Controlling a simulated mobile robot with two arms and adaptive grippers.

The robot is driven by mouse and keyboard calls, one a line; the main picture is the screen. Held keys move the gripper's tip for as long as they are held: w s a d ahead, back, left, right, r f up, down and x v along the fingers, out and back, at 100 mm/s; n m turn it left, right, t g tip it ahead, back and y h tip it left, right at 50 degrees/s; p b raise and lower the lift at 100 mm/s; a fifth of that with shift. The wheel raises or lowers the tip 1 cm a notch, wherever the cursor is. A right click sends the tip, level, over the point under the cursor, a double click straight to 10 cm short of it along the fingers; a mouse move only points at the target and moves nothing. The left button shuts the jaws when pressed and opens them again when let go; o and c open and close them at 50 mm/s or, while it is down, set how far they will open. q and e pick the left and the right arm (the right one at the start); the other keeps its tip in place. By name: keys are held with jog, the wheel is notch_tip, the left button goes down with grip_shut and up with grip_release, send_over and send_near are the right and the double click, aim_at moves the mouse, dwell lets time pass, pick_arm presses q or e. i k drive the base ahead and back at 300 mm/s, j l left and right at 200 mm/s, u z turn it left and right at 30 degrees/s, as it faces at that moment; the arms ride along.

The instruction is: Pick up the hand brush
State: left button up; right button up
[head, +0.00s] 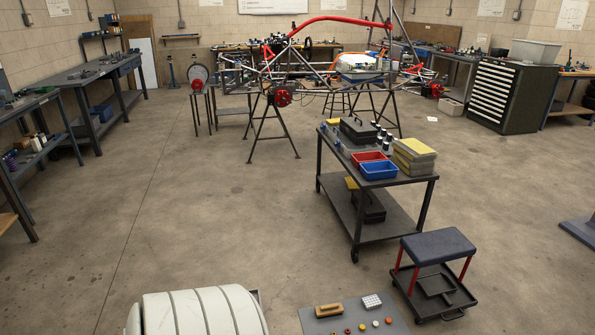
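I cannot pick out the hand brush with certainty in the head view. A small tan block with a dark middle (328,310) lies on a grey mat (311,325) at the bottom edge. It may be the brush, but it is too small to tell. Neither of my grippers is in view.
A wheeled cart (405,227) carries a red bin (370,157), a blue bin (379,170) and dark cases. A padded stool (438,246) stands right of the mat. A tube chassis (330,75) rests on stands behind. The floor left of the cart is clear.

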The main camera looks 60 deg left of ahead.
aim_at(326, 311)
jog(key=u, duration=1.9)
jog(key=i+l+u, duration=0.2)
jog(key=u, duration=0.25)
jog(key=i+l+u, duration=0.3)
jog(key=u, duration=0.15)
jog(key=i+l+u, duration=0.15)
jog(key=l+u, duration=0.3)
